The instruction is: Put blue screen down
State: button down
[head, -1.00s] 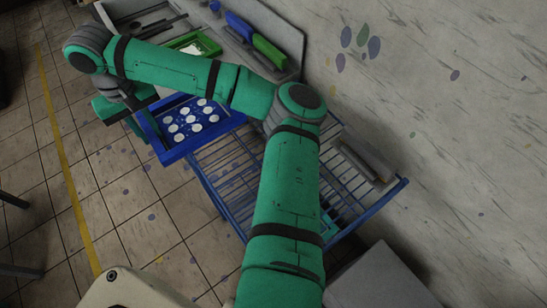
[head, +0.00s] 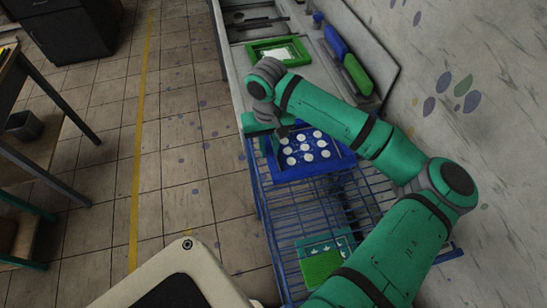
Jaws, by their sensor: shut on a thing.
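The blue screen (head: 293,171) is a blue frame with several white round spots on its panel. My gripper (head: 279,136) is shut on its left edge, in the head view. The screen is roughly level over the far end of the blue wire rack (head: 330,212). I cannot tell whether it touches the rack. My fingertips are partly hidden by the wrist.
A green frame (head: 268,49) lies on the grey worktop behind the rack. Blue and green long-handled tools (head: 345,58) lie along its right side. A green item (head: 322,264) is low in the rack. Open tiled floor is at left.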

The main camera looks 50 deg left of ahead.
jog(key=shift+w+d+f, duration=0.25)
jog(key=shift+d+f, duration=0.1)
jog(key=shift+f, duration=0.15)
jog(key=shift+d+f, duration=0.15)
jog(key=shift+f, duration=0.75)
jog(key=shift+d+f, duration=0.1)
jog(key=shift+f, duration=0.8)
jog(key=shift+f, duration=0.1)
jog(key=c, duration=1.6)
grip_release()
notch_tip(320, 180, up, 12)
jog(key=shift+r, duration=0.15)
